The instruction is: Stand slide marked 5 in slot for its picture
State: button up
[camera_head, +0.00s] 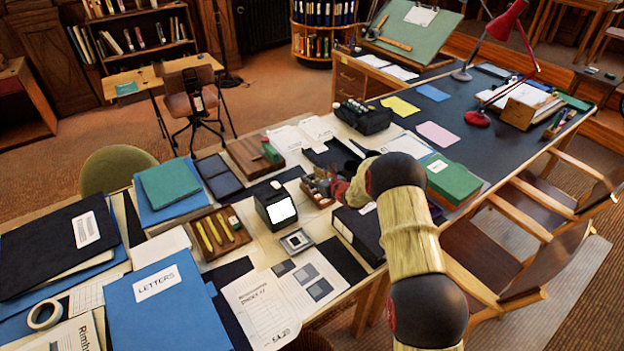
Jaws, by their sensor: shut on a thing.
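My gripper (333,186) is small and partly hidden behind my own arm. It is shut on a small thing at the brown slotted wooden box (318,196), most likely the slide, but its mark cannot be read. I cannot tell whether that thing is inside a slot or above it. A dark viewer with a lit white screen (282,210) stands just left of the box. A small grey square frame (297,242) lies in front of the viewer. A printed sheet with grey pictures (318,286) lies nearer the front edge.
A wooden tray with yellow items (205,248) and a blue LETTERS folder (165,312) lie to the left. A black binder (358,235) lies close to the right of the box. A green box (452,178) and a red lamp (478,118) stand farther right.

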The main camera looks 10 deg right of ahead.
jog(key=shift+r, duration=0.15)
jog(key=shift+f+b, duration=0.35)
jog(key=shift+f, duration=0.05)
jog(key=o, duration=0.7)
jog(key=shift+o, duration=0.5)
